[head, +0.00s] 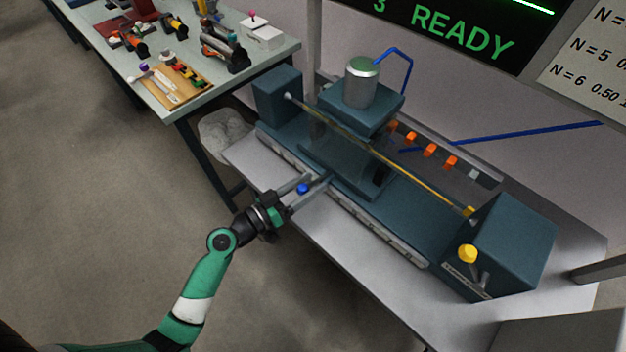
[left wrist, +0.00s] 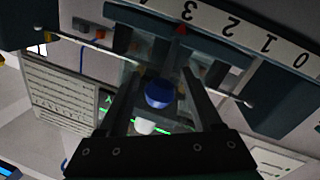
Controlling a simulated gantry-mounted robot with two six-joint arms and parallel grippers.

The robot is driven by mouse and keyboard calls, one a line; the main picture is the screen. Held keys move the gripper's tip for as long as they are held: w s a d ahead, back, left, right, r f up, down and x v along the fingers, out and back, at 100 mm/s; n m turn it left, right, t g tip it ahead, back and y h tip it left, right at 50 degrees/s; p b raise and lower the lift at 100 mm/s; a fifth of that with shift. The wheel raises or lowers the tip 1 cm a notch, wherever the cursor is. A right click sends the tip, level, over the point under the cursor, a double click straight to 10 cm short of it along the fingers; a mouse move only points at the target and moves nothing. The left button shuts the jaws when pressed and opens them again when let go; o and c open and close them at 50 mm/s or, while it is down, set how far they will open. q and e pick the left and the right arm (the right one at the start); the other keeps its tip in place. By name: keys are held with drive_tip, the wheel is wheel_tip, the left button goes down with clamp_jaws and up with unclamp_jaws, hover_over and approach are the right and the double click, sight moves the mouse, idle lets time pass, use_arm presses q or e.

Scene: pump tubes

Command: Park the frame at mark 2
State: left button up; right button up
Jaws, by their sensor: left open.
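The frame (head: 345,160) is a dark teal carriage on the bench rail, with a silver cylinder (head: 362,82) on top. My left gripper (head: 314,180) is at the front of the rail, open, with its fingers on either side of a blue knob (head: 303,188). The left wrist view shows the blue knob (left wrist: 158,93) between the dark fingers, with gaps beside it. There a red pointer (left wrist: 181,29) lies by the numbered scale (left wrist: 245,35), closest to the 3. My right gripper is out of view.
A yellow rod (head: 400,165) runs along the rail between two teal end blocks. A yellow knob (head: 467,253) stands at the right end. Orange clips (head: 429,150) sit behind the rail. A workbench (head: 262,62) with several tools stands at upper left. The floor in front is clear.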

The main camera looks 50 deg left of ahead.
use_arm(q)
drive_tip(key=shift+w, duration=0.65)
drive_tip(key=shift+d, duration=0.1)
clamp_jaws()
idle(0.9)
